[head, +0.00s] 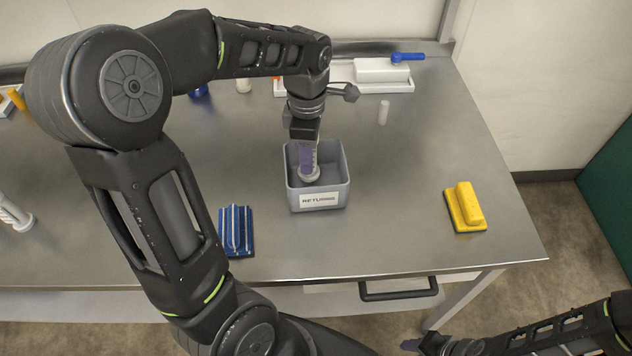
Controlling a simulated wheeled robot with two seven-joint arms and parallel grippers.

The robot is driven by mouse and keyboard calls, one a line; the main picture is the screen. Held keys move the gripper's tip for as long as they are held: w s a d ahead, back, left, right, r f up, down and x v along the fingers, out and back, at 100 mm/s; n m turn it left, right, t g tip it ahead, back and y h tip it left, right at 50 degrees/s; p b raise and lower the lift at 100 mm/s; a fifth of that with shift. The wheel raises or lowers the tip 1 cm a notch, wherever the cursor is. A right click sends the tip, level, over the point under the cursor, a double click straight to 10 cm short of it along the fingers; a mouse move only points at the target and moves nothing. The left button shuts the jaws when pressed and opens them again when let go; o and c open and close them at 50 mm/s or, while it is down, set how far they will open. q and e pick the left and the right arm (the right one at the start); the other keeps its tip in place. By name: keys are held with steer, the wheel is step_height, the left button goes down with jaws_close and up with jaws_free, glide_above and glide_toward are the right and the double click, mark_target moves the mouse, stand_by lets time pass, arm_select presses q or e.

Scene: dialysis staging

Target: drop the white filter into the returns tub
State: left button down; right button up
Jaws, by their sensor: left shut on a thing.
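The returns tub (343,192) is a grey open box with a "RETURNS" label on its front, standing on the steel table. My left gripper (304,139) is above the tub, pointing down and shut on a filter (311,174).
A white flanged cylinder (15,214) lies at the left edge. A blue striped block (236,230) and a yellow block (466,206) flank the tub.

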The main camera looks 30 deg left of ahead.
arm_select(q)
steer(key=shift+f, duration=0.2)
steer(key=c, duration=0.8)
jaws_free()
step_height(320, 180, up, 8)
steer(key=shift+f, duration=0.1)
stand_by(0.6)
